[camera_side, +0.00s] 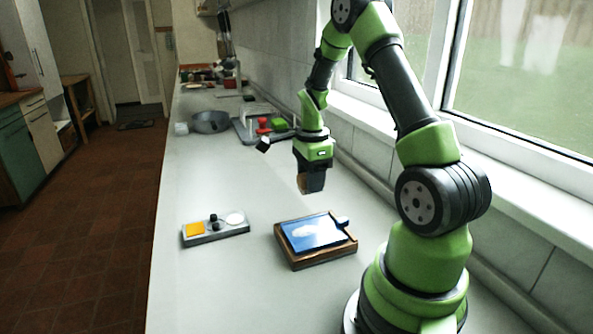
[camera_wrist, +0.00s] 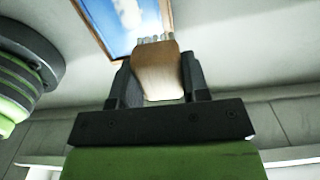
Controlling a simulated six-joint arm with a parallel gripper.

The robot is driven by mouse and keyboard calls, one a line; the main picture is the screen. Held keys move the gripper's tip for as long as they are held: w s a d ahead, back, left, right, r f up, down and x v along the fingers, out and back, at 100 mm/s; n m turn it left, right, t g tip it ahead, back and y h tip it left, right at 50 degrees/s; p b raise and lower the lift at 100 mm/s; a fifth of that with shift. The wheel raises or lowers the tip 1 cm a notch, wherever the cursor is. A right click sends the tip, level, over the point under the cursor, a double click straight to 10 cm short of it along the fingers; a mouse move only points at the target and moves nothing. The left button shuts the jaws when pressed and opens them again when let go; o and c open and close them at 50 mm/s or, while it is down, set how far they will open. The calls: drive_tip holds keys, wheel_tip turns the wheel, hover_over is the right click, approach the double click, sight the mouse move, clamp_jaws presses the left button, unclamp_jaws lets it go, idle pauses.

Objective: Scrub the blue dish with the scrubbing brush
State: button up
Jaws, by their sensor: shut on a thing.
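My gripper (camera_side: 312,178) is shut on the scrubbing brush, a wooden block with pale bristles at its far end. The brush (camera_wrist: 158,74) shows between the two dark fingers in the wrist view. In the side view the brush is small and mostly hidden by the fingers. The blue dish (camera_side: 302,236) is rectangular with a whitish patch on its surface, and it sits in a brown wooden frame (camera_side: 308,262). My gripper is above the counter, behind the dish and apart from it. The dish (camera_wrist: 100,24) also shows beyond the bristles in the wrist view.
A grey tray (camera_side: 222,236) with a yellow sponge (camera_side: 195,230), dark small items and a white round piece lies left of the dish. Farther back are a grey bowl (camera_side: 210,122) and a rack with red and green items. The counter between is clear.

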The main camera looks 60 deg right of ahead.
sight(304, 228)
drive_tip(key=shift+s+a+f, duration=0.25)
drive_tip(key=shift+s+f, duration=0.15)
drive_tip(key=shift+f, duration=0.65)
drive_tip(key=shift+s+a+f, duration=0.3)
drive_tip(key=shift+s+f, duration=0.1)
drive_tip(key=shift+f, duration=0.7)
drive_tip(key=shift+s+a+f, duration=0.25)
drive_tip(key=shift+s+f, duration=0.15)
drive_tip(key=shift+f, duration=0.65)
drive_tip(key=shift+w+a+f, duration=0.25)
drive_tip(key=shift+w+f, duration=0.05)
drive_tip(key=shift+f, duration=0.25)
drive_tip(key=shift+c, duration=0.6)
drive_tip(key=shift+w+a+f, duration=0.15)
drive_tip(key=shift+w+a, duration=0.1)
drive_tip(key=shift+a, duration=0.05)
drive_tip(key=shift+w+a+f, duration=0.2)
drive_tip(key=shift+w+a, duration=0.3)
drive_tip(key=shift+a, duration=0.05)
drive_tip(key=shift+w+a+r, duration=0.1)
drive_tip(key=shift+w+a, duration=0.85)
drive_tip(key=shift+s+d, duration=1.95)
drive_tip(key=shift+d, duration=0.05)
drive_tip(key=shift+d+r, duration=0.1)
drive_tip(key=shift+r, duration=0.1)
wheel_tip(304, 228, up, 8)
drive_tip(key=shift+f, duration=0.1)
